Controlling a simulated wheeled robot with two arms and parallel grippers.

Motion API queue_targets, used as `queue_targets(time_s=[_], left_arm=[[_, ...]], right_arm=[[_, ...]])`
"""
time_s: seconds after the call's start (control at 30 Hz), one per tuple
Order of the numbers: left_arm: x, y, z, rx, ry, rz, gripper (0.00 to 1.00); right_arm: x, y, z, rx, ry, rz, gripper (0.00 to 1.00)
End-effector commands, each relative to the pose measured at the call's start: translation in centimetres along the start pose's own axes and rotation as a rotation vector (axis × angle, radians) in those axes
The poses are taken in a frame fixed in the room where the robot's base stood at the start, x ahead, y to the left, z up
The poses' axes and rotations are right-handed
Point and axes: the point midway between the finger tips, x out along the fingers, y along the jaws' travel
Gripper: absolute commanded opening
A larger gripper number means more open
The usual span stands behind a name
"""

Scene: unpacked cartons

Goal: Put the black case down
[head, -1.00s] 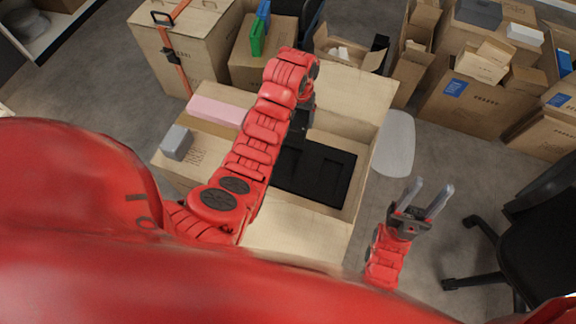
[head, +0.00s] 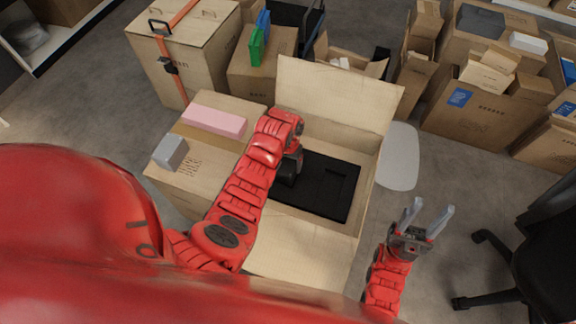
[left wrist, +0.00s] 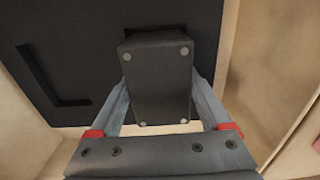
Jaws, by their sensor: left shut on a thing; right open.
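The black case (head: 287,172) is a small dark block. In the left wrist view the case (left wrist: 157,85) shows a flat face with several round grey studs at its corners. My left gripper (head: 294,156) is shut on it, with one finger (left wrist: 118,105) along each side. The case is inside an open carton (head: 378,135), over the left part of a black insert (head: 325,188) with a recess. I cannot tell whether the case touches the insert. My right gripper (head: 431,213) is open and empty, outside the carton at the right.
A closed carton left of the open one carries a pink box (head: 215,121) and a grey block (head: 170,152). The open carton's lid (head: 335,98) stands up behind. More cartons (head: 475,105) line the back. A black chair (head: 545,235) stands at the right.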

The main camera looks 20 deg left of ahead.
Motion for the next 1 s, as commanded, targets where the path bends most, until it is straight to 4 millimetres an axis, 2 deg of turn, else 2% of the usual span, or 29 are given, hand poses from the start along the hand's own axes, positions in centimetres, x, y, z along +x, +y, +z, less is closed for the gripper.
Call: queue_targets(time_s=[0.5,0.53,0.6,0.63,0.87,1.0], left_arm=[[1.1,0.0,0.0,-0.001,0.001,0.001,0.00],[1.1,0.0,0.0,-0.001,0.001,0.001,0.85],[1.0,0.0,0.0,-0.001,0.001,0.001,0.97],[1.0,0.0,0.0,-0.001,0.001,0.001,1.00],[0.9,0.0,0.0,-0.001,0.001,0.000,1.00],[-0.4,0.0,-0.1,0.000,0.004,0.000,1.00]], right_arm=[[-0.3,0.0,0.1,0.000,0.000,0.000,0.50],[-0.3,0.0,0.1,0.000,0.000,0.000,0.50],[-0.3,0.0,0.1,0.000,0.000,0.000,0.50],[-0.3,0.0,0.1,0.000,0.000,0.000,0.50],[-0.2,0.0,0.0,0.000,0.000,0.000,0.50],[0.2,0.0,0.0,0.000,0.000,0.000,0.50]])
